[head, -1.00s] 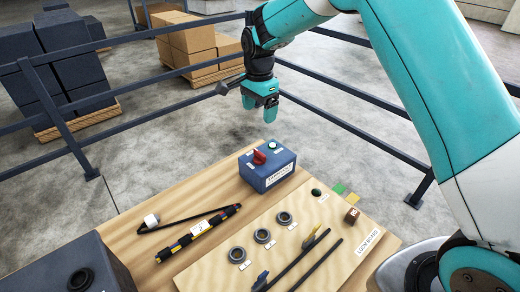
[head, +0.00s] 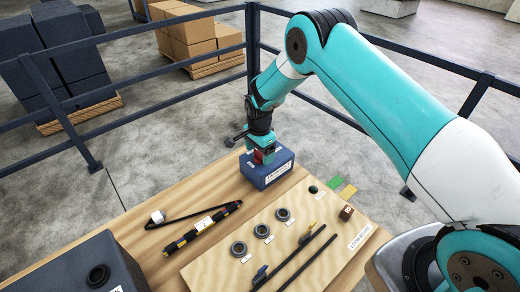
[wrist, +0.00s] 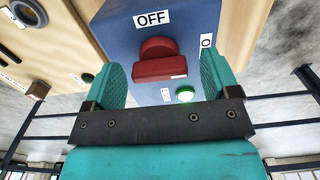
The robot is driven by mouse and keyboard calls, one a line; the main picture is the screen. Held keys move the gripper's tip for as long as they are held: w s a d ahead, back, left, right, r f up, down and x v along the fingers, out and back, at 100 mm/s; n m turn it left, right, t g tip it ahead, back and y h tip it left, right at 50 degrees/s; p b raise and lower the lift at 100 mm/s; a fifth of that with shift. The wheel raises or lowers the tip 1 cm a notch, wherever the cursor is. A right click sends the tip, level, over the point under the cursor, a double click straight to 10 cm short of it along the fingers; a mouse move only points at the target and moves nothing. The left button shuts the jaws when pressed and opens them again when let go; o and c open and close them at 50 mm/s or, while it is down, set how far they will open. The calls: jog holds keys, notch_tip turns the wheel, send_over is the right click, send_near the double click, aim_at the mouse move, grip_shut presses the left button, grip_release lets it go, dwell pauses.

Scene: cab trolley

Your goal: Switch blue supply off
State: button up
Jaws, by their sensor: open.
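The blue supply box (head: 268,172) stands at the far edge of the wooden table. It also fills the middle of the wrist view (wrist: 205,30). Its red rotary switch (wrist: 157,60) lies between my fingers, with the handle bar crosswise in the picture. An OFF label (wrist: 152,19) is beside the knob, and a second label is partly hidden near the lit green lamp (wrist: 184,94). My gripper (head: 262,152) is over the box with its teal fingers open on both sides of the switch; gaps show between fingers and handle in the wrist view.
A loom board (head: 355,215) with several grey rings and black cables lies on the table. A striped cable bundle (head: 203,228) lies left of it, and a dark box (head: 75,270) stands at the near left. Dark railings (head: 150,107) run behind the table.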

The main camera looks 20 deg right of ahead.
jog(key=shift+c, duration=0.2)
jog(key=c, duration=0.9)
jog(key=shift+n+b, duration=0.3)
jog(key=shift+b, duration=0.15)
jog(key=n+b, duration=0.1)
jog(key=b, duration=0.1)
jog(key=n+b, duration=0.1)
jog(key=n, duration=0.1)
jog(key=shift+f+n+b, duration=0.2)
jog(key=shift+n+b, duration=0.1)
jog(key=shift+b, duration=0.05)
jog(key=n+b, duration=0.3)
jog(key=n, duration=0.1)
jog(key=shift+r+n, duration=0.1)
jog(key=shift+n, duration=0.2)
jog(key=n+b, duration=0.2)
jog(key=n, duration=0.2)
jog(key=shift+r, duration=0.1)
jog(key=shift+w+r+n+b, duration=0.1)
jog(key=shift+n+b, duration=0.85)
jog(key=shift+n, duration=1.65)
